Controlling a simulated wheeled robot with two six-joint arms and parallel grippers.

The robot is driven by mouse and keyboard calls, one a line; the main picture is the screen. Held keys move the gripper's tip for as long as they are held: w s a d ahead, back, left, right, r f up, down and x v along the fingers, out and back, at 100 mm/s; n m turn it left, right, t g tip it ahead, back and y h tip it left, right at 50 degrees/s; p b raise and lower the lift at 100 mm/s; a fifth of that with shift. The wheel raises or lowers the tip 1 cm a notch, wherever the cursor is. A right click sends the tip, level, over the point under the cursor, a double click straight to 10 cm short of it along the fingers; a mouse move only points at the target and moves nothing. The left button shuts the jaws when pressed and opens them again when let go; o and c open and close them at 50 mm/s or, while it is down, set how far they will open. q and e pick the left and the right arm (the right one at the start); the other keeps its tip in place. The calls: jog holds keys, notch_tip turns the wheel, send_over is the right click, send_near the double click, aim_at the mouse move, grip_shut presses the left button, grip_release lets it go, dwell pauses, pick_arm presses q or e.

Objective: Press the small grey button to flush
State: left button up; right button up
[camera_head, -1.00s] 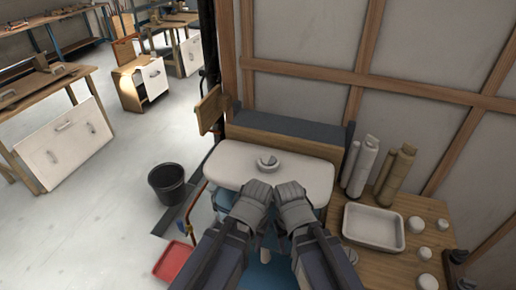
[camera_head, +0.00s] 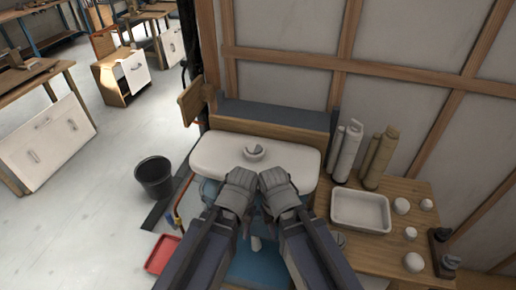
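The small grey button (camera_head: 254,152) is a round raised piece with a lighter and a darker part, on top of the white cistern lid (camera_head: 211,152). The cistern stands against a wooden ledge and wall. My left gripper (camera_head: 243,176) is just in front of the button, over the front edge of the lid. My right gripper (camera_head: 272,178) is close beside it on the right. Neither visibly covers the button. Their fingertips are too small and turned away to show whether they are open or shut. The toilet below is mostly hidden by my arms.
A wooden side table (camera_head: 385,222) at the right holds a white tray (camera_head: 360,210), several white round pieces and upright tubes (camera_head: 347,151). A black bucket (camera_head: 154,177) and red tray (camera_head: 163,253) are on the floor at the left. Open floor lies further left.

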grip_shut()
dwell(1.4)
